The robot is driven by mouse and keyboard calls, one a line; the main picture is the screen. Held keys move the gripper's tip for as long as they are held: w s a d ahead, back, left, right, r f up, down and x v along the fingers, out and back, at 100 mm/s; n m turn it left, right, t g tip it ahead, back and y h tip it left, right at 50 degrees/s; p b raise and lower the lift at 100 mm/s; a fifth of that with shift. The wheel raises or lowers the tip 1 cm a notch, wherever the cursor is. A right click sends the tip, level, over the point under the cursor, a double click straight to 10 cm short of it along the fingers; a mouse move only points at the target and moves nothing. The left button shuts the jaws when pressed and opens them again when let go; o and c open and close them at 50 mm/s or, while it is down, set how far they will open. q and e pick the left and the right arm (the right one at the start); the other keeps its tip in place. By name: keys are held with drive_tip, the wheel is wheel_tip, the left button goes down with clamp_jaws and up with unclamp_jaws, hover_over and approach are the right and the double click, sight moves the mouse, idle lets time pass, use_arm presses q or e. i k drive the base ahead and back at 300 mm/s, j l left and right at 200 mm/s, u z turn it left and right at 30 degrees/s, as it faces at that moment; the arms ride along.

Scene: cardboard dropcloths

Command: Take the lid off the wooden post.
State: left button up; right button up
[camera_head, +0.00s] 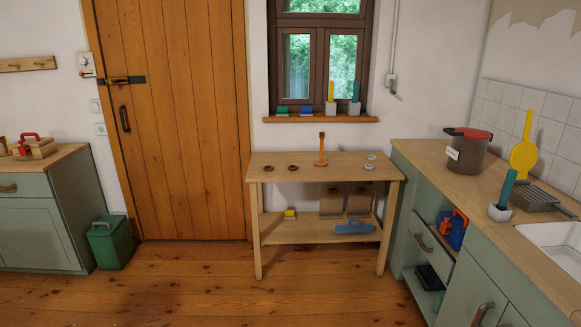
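A slim orange-brown wooden post (321,152) stands upright on a small base, near the back middle of the wooden table. Its top end looks slightly thicker and darker, but it is too small to tell whether that is a lid. A red lid (468,133) with dark parts lies on a dark grey pot on the right counter. Neither of my grippers is in view.
The wooden table (330,174) carries two dark rings (293,167) left of the post and two pale rings (369,167) to its right. The right counter (437,168) stands beside the table. Wooden floor (200,285) in front is clear.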

sight(320, 162)
drive_tip(key=i, duration=1.7)
